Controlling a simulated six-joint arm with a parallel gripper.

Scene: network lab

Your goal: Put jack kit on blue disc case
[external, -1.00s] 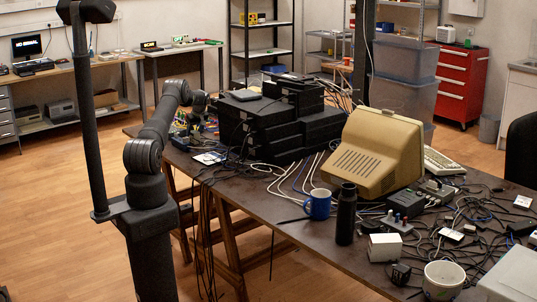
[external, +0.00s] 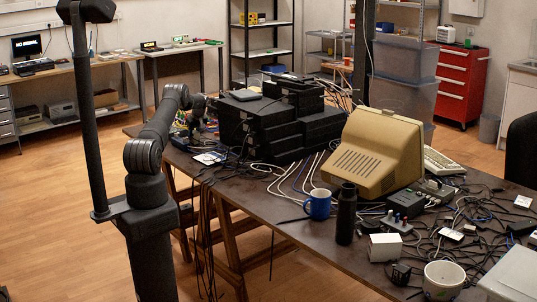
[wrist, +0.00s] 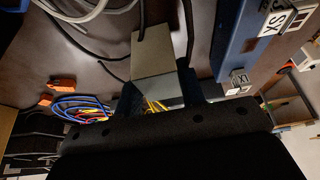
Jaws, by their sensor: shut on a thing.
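In the wrist view, a grey-beige box (wrist: 153,55), apparently the jack kit, sits between the two dark fingers of my gripper (wrist: 163,92). The gripper is shut on it. A long blue body (wrist: 238,38) with white labels lies to the right of the box in that view; it may be the blue disc case, but I cannot tell for sure. In the external view my gripper (external: 197,108) is at the far left end of the table, beside the black device stack, and the held box cannot be made out.
Orange connectors (wrist: 62,84) and a bundle of coloured cables (wrist: 80,107) lie to the left in the wrist view. The stack of black devices (external: 265,125) stands right of my gripper. A beige monitor (external: 370,150), a blue mug (external: 318,204) and a black bottle (external: 346,215) stand farther right.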

